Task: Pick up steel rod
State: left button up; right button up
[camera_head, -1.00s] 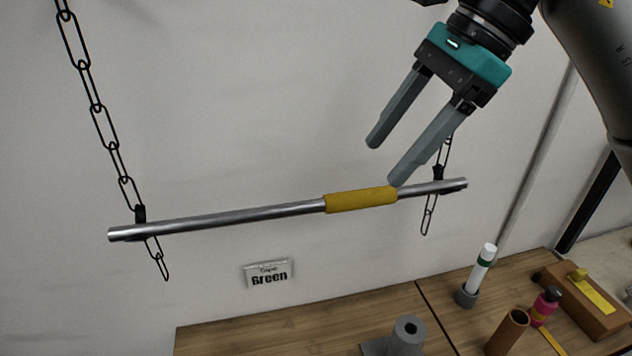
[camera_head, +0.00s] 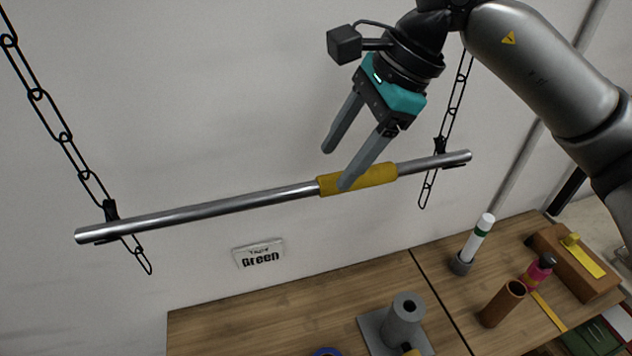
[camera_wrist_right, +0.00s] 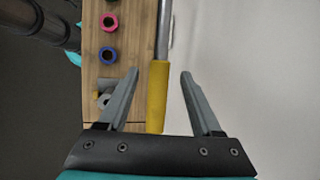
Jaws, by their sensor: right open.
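The steel rod (camera_head: 230,203) hangs nearly level in front of the wall, tilted slightly up to the right, with a yellow sleeve (camera_head: 376,176) right of its middle. Its ends rest in two chain hangers. My right gripper (camera_head: 336,168) is open and empty, its fingers pointing down over the sleeve; one finger overlaps the sleeve in the head view. In the right wrist view the rod (camera_wrist_right: 164,30) and its yellow sleeve (camera_wrist_right: 157,95) run between the open fingers (camera_wrist_right: 160,73). I cannot tell whether a finger touches. My left gripper is not in view.
The left chain (camera_head: 62,137) and right chain (camera_head: 456,105) flank the rod. Below is a wooden table (camera_head: 270,318) with a grey cylinder holder (camera_head: 403,320), a brown tube (camera_head: 503,303), a white tube (camera_head: 480,236), a pink bottle (camera_head: 537,272) and a brown box (camera_head: 580,260).

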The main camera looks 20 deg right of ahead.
aim_at(316, 182)
jog(key=shift+a+f, duration=0.25)
jog(key=x, duration=0.1)
jog(key=p+x, duration=0.1)
jog(key=x, duration=0.1)
jog(key=shift+a+f+p, duration=0.15)
jog(key=shift+a+p, duration=0.15)
jog(key=shift+a, duration=0.15)
jog(key=shift+w+a+f, duration=0.15)
jog(key=shift+f, duration=0.3)
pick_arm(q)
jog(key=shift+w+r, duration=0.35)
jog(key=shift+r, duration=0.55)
pick_arm(e)
jog(key=shift+c, duration=0.7)
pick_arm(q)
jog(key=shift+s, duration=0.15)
pick_arm(e)
grip_shut()
jog(key=shift+r, duration=0.1)
